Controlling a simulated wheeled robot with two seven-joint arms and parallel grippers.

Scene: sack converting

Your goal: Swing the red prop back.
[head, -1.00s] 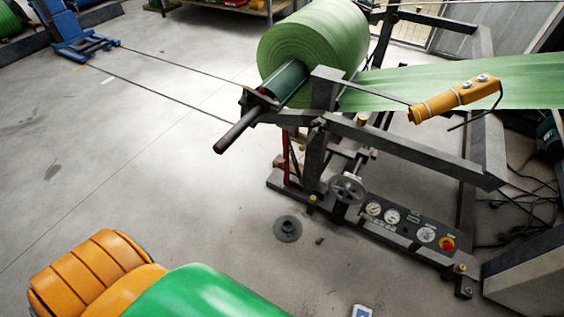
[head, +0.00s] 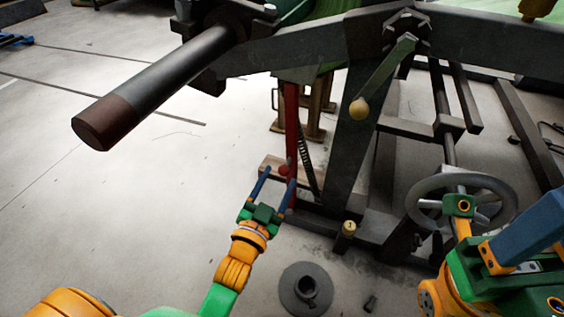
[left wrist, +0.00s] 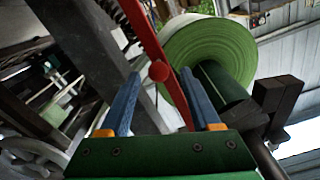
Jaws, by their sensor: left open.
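The red prop (head: 291,120) is a slim upright bar under the frame's beam in the head view, with a red ball knob (head: 284,170) on its lower part. My left gripper (head: 278,175) is open at the knob, its two blue fingers on either side of it in the picture. In the left wrist view the prop (left wrist: 147,35) runs slanting between the open fingers, and the knob (left wrist: 158,71) sits between the fingertips. I cannot tell whether they touch it. My right gripper (head: 520,240) is partly in view at the lower right; its jaws are unclear.
A dark roller shaft end (head: 160,85) juts toward me at the upper left. A lever with a pale knob (head: 360,108) hangs right of the prop. A grey handwheel (head: 425,195) stands near my right arm. A round grey base (head: 306,288) lies on the floor. Floor at left is clear.

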